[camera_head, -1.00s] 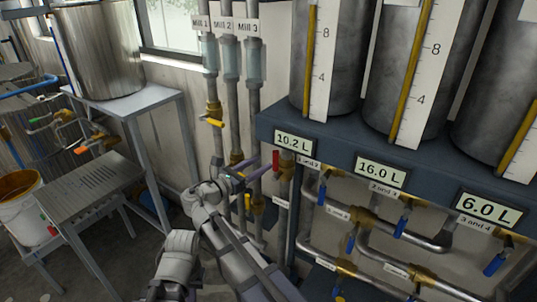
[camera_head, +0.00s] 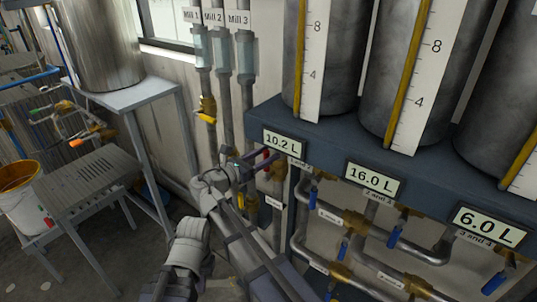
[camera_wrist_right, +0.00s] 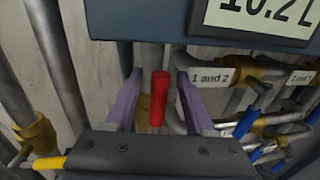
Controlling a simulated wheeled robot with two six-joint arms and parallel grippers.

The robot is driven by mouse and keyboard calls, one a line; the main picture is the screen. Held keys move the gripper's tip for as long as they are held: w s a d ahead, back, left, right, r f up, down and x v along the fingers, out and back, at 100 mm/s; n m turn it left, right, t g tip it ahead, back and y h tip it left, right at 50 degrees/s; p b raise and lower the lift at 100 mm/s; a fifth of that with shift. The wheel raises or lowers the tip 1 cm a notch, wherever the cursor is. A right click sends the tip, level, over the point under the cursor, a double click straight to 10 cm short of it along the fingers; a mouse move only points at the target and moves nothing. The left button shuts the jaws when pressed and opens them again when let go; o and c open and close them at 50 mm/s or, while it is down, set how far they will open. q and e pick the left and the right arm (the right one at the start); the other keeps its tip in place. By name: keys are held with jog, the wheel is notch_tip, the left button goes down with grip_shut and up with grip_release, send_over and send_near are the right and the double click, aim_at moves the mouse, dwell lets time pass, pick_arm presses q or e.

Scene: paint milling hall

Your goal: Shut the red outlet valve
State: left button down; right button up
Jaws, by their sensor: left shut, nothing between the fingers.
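The red valve handle (camera_head: 263,157) hangs below the dark panel, left of the "1 and 2" label, on a brass valve (camera_head: 279,170). In the right wrist view the handle (camera_wrist_right: 159,98) points up and down between the purple fingers of my right gripper (camera_wrist_right: 160,108), with a gap on both sides. In the head view my right gripper (camera_head: 241,166) is just left of the handle, its fingers partly hidden. My left gripper (camera_head: 157,288) is low in the head view, apart from the valves, empty and shut; its tips are hard to make out.
Blue-handled valves (camera_head: 348,219) and pipes lie to the right under the panel (camera_head: 290,122), which carries the 10.2 L, 16.0 L and 6.0 L displays. The Mill pipes with a yellow-handled valve (camera_head: 206,117) stand to the left. A slatted table (camera_head: 85,185) and bucket (camera_head: 20,205) are further left.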

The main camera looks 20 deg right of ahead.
jog(key=shift+d, duration=0.15)
jog(key=c, duration=0.3)
grip_shut()
dwell(0.7)
